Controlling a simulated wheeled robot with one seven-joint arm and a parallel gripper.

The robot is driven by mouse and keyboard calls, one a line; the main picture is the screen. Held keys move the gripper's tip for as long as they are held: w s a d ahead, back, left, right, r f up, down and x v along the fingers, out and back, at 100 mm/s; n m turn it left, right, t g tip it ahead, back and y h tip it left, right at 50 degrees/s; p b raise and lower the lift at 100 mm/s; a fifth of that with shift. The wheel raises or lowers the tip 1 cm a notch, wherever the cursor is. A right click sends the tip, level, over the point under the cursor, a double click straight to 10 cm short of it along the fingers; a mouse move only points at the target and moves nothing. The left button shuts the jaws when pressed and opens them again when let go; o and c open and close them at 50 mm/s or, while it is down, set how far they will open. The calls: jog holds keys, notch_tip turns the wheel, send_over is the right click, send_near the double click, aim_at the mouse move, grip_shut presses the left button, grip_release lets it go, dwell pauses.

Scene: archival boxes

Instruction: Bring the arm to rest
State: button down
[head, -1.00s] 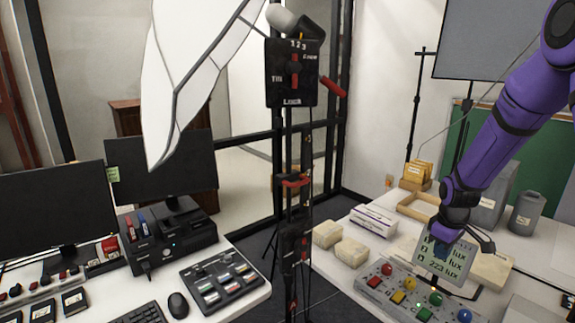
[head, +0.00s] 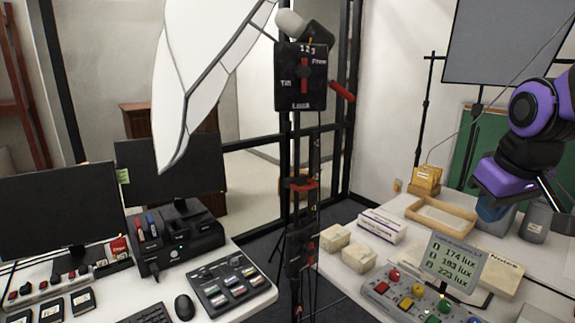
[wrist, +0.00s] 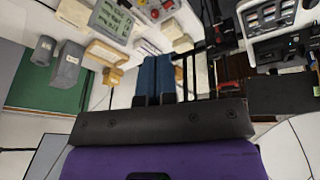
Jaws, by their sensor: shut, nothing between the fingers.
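My arm is at the right of the head view, folded up with its purple links bent. My gripper (head: 490,208) is partly in sight there, its blue fingers above the back of the right-hand table. In the wrist view the two blue fingers (wrist: 157,76) lie side by side, closed together with nothing held. The gripper is clear of the lux display (head: 452,262) and the panel with coloured buttons (head: 405,300).
A wooden tray (head: 440,216), a grey container (head: 537,224), pale blocks (head: 355,257) and a box stack (head: 378,226) stand on the right table. A tall black stand with a lever plate (head: 300,78) rises between the tables. Monitors (head: 170,165) stand at left.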

jog(key=s+a+r+m+t, duration=0.1)
jog(key=s+a+r+m, duration=0.1)
jog(key=s, duration=0.9)
jog(key=shift+a+r+y, duration=0.25)
jog(key=shift+r+y, duration=0.05)
jog(key=shift+r, duration=0.2)
